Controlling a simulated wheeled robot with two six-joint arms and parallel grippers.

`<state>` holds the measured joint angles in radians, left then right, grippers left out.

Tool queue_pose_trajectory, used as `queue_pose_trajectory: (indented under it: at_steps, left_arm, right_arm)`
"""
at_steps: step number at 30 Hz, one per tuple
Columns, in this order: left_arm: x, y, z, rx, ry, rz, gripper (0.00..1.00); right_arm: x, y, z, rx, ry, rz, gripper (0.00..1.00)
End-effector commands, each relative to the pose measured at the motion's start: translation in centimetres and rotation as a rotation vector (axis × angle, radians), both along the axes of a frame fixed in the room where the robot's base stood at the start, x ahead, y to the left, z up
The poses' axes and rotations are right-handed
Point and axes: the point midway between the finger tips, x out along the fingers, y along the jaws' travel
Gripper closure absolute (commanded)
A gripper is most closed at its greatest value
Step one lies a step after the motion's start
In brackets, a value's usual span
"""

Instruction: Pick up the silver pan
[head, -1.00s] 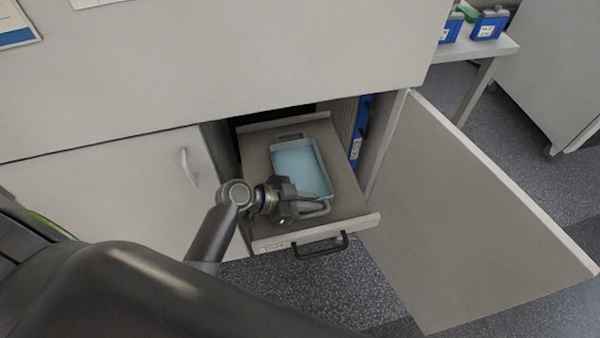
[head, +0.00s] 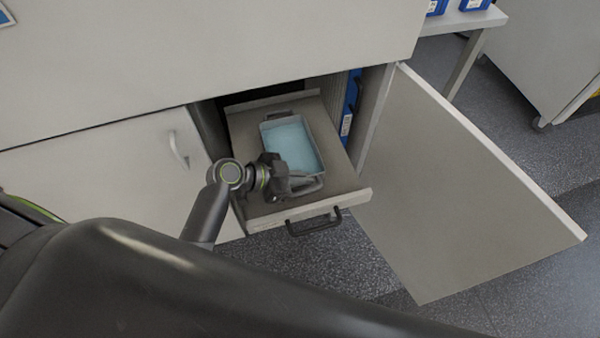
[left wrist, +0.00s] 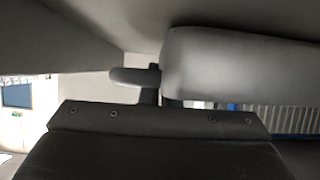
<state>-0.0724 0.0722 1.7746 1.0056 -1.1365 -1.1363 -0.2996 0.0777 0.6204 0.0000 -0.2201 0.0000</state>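The silver pan (head: 319,152) is a rectangular tray with a light blue inside. It sits on the pulled-out drawer (head: 345,178) of the cabinet, with one handle at its far end and one at its near end. My left gripper (head: 297,185) is low over the pan's near end, at the near handle. Its fingers overlap the handle from this angle, so I cannot tell whether they are closed on it. In the left wrist view, close grey surfaces and a dark plate with screws fill most of the picture, and the grip does not show clearly. My right gripper is not in view.
The cabinet door (head: 455,190) stands wide open to the right of the drawer. The drawer's black pull (head: 314,222) faces me. Blue binders (head: 350,105) stand inside the cabinet, right of the drawer. A closed door (head: 100,185) is on the left. The cabinet top overhangs the drawer's back.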

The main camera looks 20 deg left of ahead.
Motion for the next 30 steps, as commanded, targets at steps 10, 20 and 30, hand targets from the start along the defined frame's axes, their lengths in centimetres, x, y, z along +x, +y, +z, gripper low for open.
queue_pose_trajectory:
  at_steps: [10,20,30]
  left_arm:
    - [0.1,0.0,3.2,0.0,-0.008,0.0,1.0]
    - [0.1,0.0,6.7,0.001,-0.007,-0.001,1.0]
    - [0.1,0.0,9.0,0.0,-0.005,-0.001,1.0]
  right_arm:
    - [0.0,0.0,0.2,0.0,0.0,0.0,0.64]
    - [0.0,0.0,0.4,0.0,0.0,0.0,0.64]
    - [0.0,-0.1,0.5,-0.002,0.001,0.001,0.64]
